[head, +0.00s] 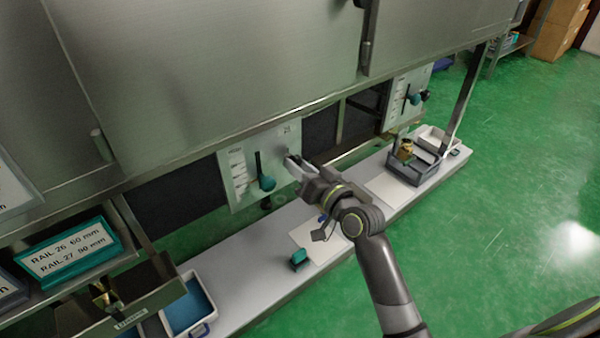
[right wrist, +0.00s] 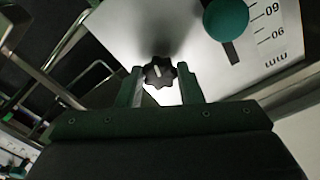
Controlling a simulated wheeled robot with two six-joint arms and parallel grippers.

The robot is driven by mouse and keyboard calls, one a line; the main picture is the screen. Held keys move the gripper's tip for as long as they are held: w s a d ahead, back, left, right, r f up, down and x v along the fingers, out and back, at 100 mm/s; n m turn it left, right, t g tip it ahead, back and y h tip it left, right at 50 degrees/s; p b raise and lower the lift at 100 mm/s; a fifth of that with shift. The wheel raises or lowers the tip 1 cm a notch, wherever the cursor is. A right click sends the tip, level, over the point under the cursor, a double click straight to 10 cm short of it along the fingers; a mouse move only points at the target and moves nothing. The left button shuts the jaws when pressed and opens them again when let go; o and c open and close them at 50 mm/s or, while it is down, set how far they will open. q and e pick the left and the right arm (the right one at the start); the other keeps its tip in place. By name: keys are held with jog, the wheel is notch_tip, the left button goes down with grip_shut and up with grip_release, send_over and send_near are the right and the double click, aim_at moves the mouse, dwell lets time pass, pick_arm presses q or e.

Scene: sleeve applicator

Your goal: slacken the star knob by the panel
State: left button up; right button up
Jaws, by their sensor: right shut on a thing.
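The black star knob (right wrist: 159,72) shows between the two fingers of my right gripper (right wrist: 160,86) in the right wrist view, in front of the white panel (right wrist: 170,25). My right gripper (head: 291,161) is shut on it. In the head view the gripper reaches the right part of the panel (head: 238,181) and hides the knob. A teal ball handle (right wrist: 226,18) sits in a slot by the panel's scale. It also shows in the head view (head: 267,184), left of the gripper. My left gripper is out of view.
A white bench (head: 240,294) runs below the panel. A teal block (head: 300,259) and a grey bin (head: 412,172) stand on it. A second panel (head: 397,92) is farther right. A large metal housing (head: 220,60) overhangs the panels. Green floor is open at right.

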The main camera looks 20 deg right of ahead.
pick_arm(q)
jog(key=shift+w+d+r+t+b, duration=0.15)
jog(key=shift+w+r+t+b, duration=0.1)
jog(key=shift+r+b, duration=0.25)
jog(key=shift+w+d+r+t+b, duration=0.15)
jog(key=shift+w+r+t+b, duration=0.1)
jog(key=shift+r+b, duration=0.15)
pick_arm(e)
jog(key=shift+f+n, duration=0.2)
jog(key=shift+n, duration=1.7)
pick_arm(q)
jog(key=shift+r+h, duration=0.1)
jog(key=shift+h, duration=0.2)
pick_arm(e)
jog(key=o, duration=1)
jog(key=shift+r, duration=0.1)
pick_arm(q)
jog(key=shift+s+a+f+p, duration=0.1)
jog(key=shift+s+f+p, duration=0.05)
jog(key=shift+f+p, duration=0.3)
pick_arm(e)
jog(key=v, duration=1.7)
jog(key=shift+s+d, duration=0.1)
jog(key=shift+s, duration=0.1)
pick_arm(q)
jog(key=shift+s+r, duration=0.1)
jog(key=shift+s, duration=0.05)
